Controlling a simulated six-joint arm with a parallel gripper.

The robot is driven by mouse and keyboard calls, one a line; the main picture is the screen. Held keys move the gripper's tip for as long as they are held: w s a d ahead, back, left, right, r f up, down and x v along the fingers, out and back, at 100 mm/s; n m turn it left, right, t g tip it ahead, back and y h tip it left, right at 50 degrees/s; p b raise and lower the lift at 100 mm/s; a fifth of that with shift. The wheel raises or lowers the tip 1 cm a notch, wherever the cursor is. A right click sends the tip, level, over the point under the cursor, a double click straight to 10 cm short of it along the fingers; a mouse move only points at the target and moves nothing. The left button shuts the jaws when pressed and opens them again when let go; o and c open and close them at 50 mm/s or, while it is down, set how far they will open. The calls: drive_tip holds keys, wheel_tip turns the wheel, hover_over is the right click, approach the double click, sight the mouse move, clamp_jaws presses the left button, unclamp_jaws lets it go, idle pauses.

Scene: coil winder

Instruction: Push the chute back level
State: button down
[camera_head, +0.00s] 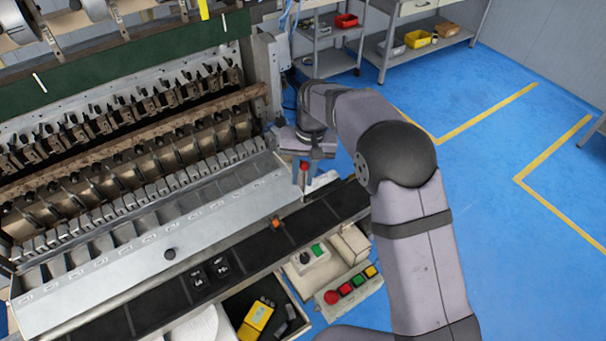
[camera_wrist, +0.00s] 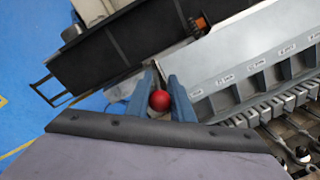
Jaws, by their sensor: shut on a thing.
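The chute (camera_head: 120,275) is a long pale metal tray along the front of the winder, with a row of numbered compartments at its back edge. It also shows at the upper right of the wrist view (camera_wrist: 235,65). A red ball knob (camera_wrist: 159,100) on a thin handle is at the chute's right end. My gripper (camera_wrist: 161,82) has its two blue fingers shut around this handle, with the knob between them. In the head view my gripper (camera_head: 303,180) is partly hidden by my wrist. I cannot tell the chute's exact tilt.
A black rail (camera_head: 160,290) runs along the chute's front, with an orange piece (camera_head: 276,222) on it. A button box (camera_head: 350,287) and a yellow device (camera_head: 257,318) lie in front. The machine's coil rows (camera_head: 120,150) stand behind. Blue floor is open to the right.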

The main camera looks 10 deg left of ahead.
sight(305, 163)
idle(0.4)
drive_tip(key=c, duration=1.6)
unclamp_jaws()
drive_tip(key=shift+o, duration=0.2)
drive_tip(key=shift+d+r+b, duration=0.2)
drive_tip(key=shift+r+b, duration=0.5)
drive_tip(key=shift+r, duration=1.15)
drive_tip(key=shift+d+r+b, duration=0.2)
drive_tip(key=shift+r+b, duration=0.45)
drive_tip(key=shift+r, duration=1.15)
